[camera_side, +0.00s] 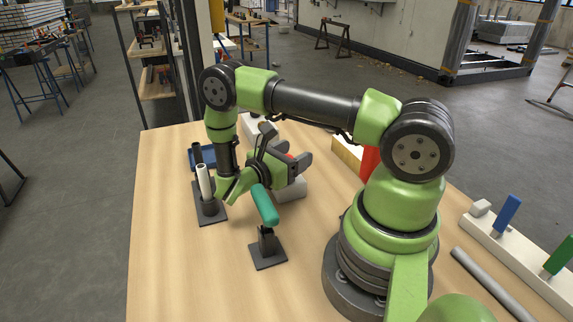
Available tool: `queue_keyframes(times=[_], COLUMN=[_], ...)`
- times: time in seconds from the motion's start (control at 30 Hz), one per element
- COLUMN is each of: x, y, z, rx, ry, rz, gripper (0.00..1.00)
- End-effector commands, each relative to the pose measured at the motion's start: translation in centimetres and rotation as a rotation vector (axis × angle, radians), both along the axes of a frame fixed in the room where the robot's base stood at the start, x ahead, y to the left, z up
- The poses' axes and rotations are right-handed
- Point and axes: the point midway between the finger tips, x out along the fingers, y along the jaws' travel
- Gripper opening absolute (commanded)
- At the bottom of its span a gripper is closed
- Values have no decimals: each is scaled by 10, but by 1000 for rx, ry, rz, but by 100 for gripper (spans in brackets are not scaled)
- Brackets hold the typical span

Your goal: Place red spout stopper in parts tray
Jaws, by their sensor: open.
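My gripper (286,148) is left of the picture's middle, with its grey fingers apart and pointing right. A small red piece (290,156) shows between or just behind the fingers; it may be the red spout stopper, but most of it is hidden and I cannot tell whether the fingers touch it. A blue tray (208,163), which looks like the parts tray, lies at the back left of the table, left of my gripper. It is partly hidden by a dark upright post and my arm.
A white tube (203,181) stands on a dark base close to my wrist. A teal cylinder (264,205) leans on a black stand in front. A white block (291,189) lies below the gripper. A larger red object (370,162) stands behind my arm. The front left table is clear.

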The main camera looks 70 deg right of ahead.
Motion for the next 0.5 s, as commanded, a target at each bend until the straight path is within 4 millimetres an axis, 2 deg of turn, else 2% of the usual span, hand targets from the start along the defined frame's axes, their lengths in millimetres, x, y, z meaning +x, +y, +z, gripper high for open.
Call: queue_keyframes(times=[0.03, 0.07, 0.27, 0.5], x=[0, 0, 0, 0], y=[0, 0, 0, 0], z=[0, 0, 0, 0], rx=[0, 0, 0, -1], ry=[0, 0, 0, 0], rz=[0, 0, 0, 0], gripper=[63, 59, 13, 6])
